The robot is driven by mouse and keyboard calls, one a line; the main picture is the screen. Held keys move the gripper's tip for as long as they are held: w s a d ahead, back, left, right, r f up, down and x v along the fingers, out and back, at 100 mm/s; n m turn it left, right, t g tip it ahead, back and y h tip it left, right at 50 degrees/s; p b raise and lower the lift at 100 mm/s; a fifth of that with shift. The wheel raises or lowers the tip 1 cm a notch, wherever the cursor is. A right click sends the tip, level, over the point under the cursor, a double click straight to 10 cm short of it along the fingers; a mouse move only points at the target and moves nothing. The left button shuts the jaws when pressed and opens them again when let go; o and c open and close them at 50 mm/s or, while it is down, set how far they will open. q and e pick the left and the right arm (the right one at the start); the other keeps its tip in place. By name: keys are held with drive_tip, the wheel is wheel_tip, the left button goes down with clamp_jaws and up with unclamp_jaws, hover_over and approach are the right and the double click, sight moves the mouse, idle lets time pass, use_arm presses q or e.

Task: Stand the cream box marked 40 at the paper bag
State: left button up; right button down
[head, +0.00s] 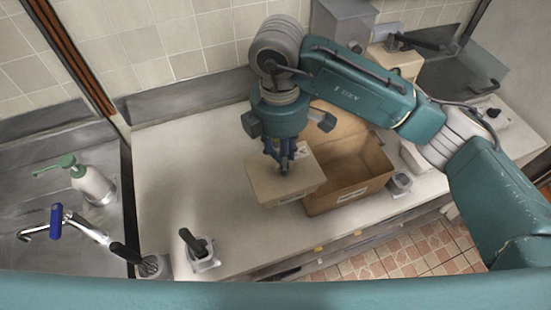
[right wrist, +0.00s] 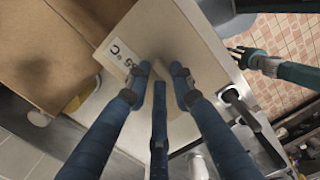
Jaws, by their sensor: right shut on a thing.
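My right gripper (head: 285,168) is shut on a cream box (head: 268,184), which is just left of the open brown paper bag (head: 350,197) and overlaps its left side in the head view. I cannot tell whether the box touches the counter or the bag. In the right wrist view the fingers (right wrist: 160,92) are at the cream box (right wrist: 182,40). Its label there (right wrist: 125,55) seems to read 35 °C, partly hidden by a finger. The bag (right wrist: 40,60) fills the upper left. A gripper, seemingly my left (right wrist: 240,58), shows small at the right; its opening is unclear.
The counter (head: 190,170) is clear left of the cream box. A dark-handled tool stands in a holder (head: 203,256) at the front. A soap bottle (head: 92,183) and a tap (head: 75,222) are at the left. A small holder (head: 400,184) stands right of the bag.

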drive_tip(key=shift+w+d+b, duration=1.85)
drive_tip(key=shift+w+d, duration=1.55)
drive_tip(key=shift+d, duration=3.1)
wheel_tip(320, 180, down, 14)
drive_tip(key=b, duration=1.1)
drive_tip(key=shift+d+f, duration=0.15)
drive_tip(key=shift+f, duration=0.3)
drive_tip(key=c, duration=1.3)
unclamp_jaws()
wheel_tip(320, 180, up, 12)
drive_tip(key=shift+w+a, duration=0.15)
drive_tip(key=shift+a, duration=0.15)
